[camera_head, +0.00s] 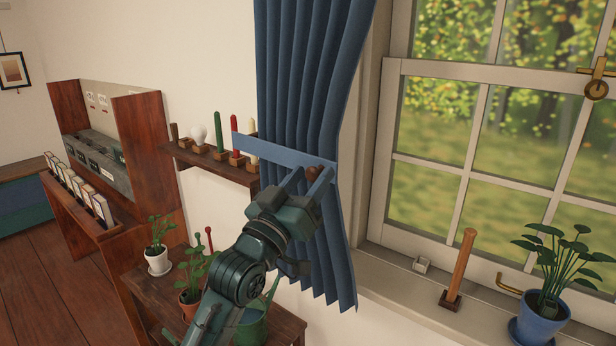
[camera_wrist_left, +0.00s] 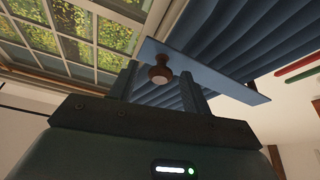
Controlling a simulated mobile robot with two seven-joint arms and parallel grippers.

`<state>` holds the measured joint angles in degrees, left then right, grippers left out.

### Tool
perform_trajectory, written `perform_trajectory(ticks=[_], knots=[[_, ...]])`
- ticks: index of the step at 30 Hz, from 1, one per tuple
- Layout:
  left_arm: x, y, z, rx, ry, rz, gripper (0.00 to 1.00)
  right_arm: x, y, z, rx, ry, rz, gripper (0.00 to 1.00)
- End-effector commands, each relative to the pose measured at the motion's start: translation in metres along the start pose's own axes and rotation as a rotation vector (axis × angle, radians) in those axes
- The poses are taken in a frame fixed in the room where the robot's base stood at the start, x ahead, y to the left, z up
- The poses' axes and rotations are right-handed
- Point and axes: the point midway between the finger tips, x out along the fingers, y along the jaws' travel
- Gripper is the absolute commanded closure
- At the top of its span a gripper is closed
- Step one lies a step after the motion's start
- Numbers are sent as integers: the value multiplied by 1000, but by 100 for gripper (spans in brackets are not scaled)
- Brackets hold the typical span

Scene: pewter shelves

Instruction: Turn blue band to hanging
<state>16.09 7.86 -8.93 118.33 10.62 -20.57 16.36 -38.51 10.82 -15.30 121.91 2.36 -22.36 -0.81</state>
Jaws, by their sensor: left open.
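The blue band (camera_head: 272,152) lies nearly level across the blue curtain (camera_head: 310,70) in the head view, sloping slightly down to the right. It also shows in the left wrist view (camera_wrist_left: 232,88), crossing in front of the curtain. A brown round knob (camera_head: 313,171) is near the band's right end; it also shows in the left wrist view (camera_wrist_left: 160,72). My left gripper (camera_head: 311,177) is open, its two fingers on either side of the knob in both views. I cannot tell whether they touch it. My right gripper is not in view.
A wall shelf (camera_head: 215,165) with candles and a bulb is left of the curtain. The window sill (camera_head: 400,265) at right holds a wooden peg (camera_head: 460,262) and a potted plant (camera_head: 540,315). A low table (camera_head: 275,325) with plants is below my arm.

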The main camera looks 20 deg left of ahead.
Motion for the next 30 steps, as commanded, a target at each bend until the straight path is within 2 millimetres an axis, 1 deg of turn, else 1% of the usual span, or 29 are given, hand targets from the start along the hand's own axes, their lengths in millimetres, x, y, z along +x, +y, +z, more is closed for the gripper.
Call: perform_trajectory(ticks=[8, 25, 30], knots=[[1, 0, 0, 0, 0, 0, 53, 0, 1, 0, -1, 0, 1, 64], [1, 0, 0, 0, 0, 0, 99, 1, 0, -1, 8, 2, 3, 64], [1, 0, 0, 0, 0, 0, 100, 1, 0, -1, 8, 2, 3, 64]])
